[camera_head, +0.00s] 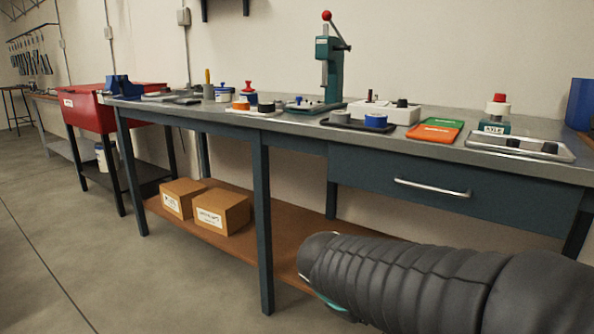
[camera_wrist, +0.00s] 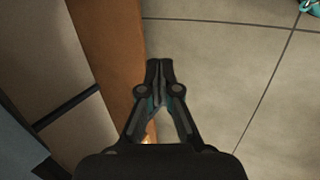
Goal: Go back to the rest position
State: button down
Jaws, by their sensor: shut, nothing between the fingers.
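My gripper (camera_wrist: 160,64) points down in the wrist view, with its two fingertips together and nothing between them. Below it lie the tiled floor (camera_wrist: 215,60) and the edge of a brown shelf (camera_wrist: 112,60). In the head view my dark ribbed arm lies low at the bottom right, in front of the workbench (camera_head: 240,124). The gripper itself is not seen in the head view.
The workbench carries a teal press (camera_head: 328,70), a green card (camera_head: 441,123), an orange card (camera_head: 432,134) and small parts. Boxes (camera_head: 222,212) sit on its lower shelf (camera_head: 205,240). A red cabinet (camera_head: 88,107) stands at left. Floor (camera_head: 60,240) at left is clear.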

jog(key=s+d+r+m+y+p, duration=0.1)
jog(key=s+r+m+y+p, duration=0.1)
jog(key=s+m, duration=0.3)
jog(key=s+d+r+m+t+y+p, duration=0.1)
jog(key=s+d+r+m+y+p, duration=0.1)
jog(key=s+r+m, duration=0.3)
jog(key=s+p, duration=0.1)
jog(key=s, duration=0.3)
jog(key=shift+d+r+y, duration=0.15)
jog(key=shift+d+y, duration=0.15)
